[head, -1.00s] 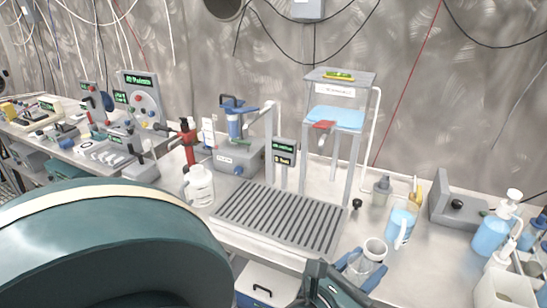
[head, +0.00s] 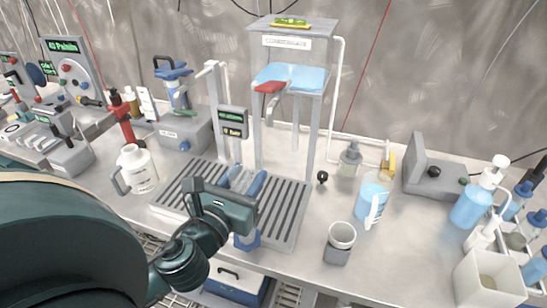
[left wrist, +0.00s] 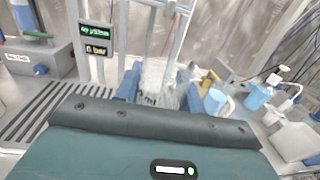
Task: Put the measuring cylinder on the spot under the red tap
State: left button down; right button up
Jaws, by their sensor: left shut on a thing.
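The measuring cylinder (head: 242,179) is a clear, see-through vessel. My left gripper (head: 245,184) is shut on it, with a blue finger on each side, over the slatted grey drain tray (head: 288,215). In the left wrist view the cylinder (left wrist: 158,80) stands between the blue fingertips. The red tap (head: 269,87) sticks out at the front of a blue water tank (head: 305,80) on a grey stand, behind and above the gripper. The spot under the tap has no clear mark that I can see. Whether the cylinder's base touches the tray is hidden. My right gripper is not in view.
A grey post with a small display (head: 233,122) stands left of the tap. A white jug (head: 138,170) is left of the tray. A grey-white cup (head: 340,240) and a blue-filled jug (head: 371,200) are to the right. The bench between tray and cup is clear.

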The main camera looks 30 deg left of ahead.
pick_arm(q)
jog(key=w+a+f+p, duration=0.1)
jog(key=w+a, duration=0.1)
jog(key=w, duration=1)
jog(key=shift+w+f+p, duration=0.2)
jog(key=shift+w+p, duration=0.1)
jog(key=shift+w, duration=0.1)
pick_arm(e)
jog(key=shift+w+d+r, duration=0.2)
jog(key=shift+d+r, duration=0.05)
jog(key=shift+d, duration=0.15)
pick_arm(q)
jog(key=shift+f, duration=0.15)
jog(key=c, duration=1.1)
grip_release()
jog(key=shift+o, duration=1.2)
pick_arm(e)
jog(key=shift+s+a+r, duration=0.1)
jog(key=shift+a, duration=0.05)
